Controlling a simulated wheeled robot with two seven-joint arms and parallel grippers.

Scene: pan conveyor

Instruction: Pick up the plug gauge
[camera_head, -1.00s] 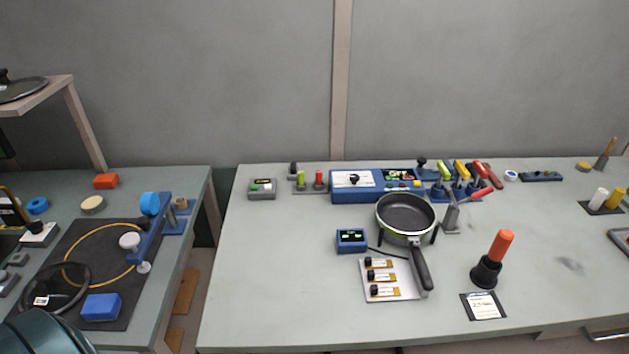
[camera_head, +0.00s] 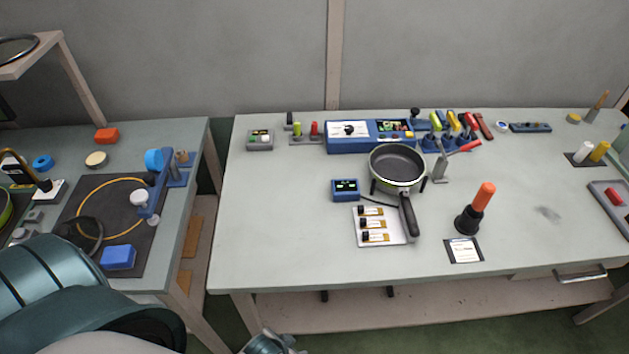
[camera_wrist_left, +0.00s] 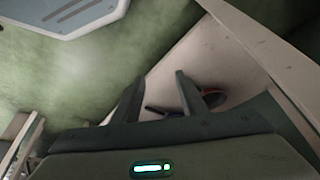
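I cannot tell for sure which item is the plug gauge. A green-topped piece (camera_head: 298,129) and a red-topped piece (camera_head: 314,129) stand upright in a small holder at the back left of the main bench. An orange-handled tool (camera_head: 475,208) with a black base stands near the front right. In the left wrist view my left gripper (camera_wrist_left: 160,77) has its two fingers apart with nothing held between them. It is low, over the floor and a lower shelf, away from these bench-top items.
A pan (camera_head: 397,165) stands mid-bench, its handle over a tray (camera_head: 395,237) of small labelled tubes. A blue display box (camera_head: 345,190) and a card (camera_head: 464,250) lie nearby. The bench's left front is clear. A side table (camera_head: 190,220) stands left across a gap.

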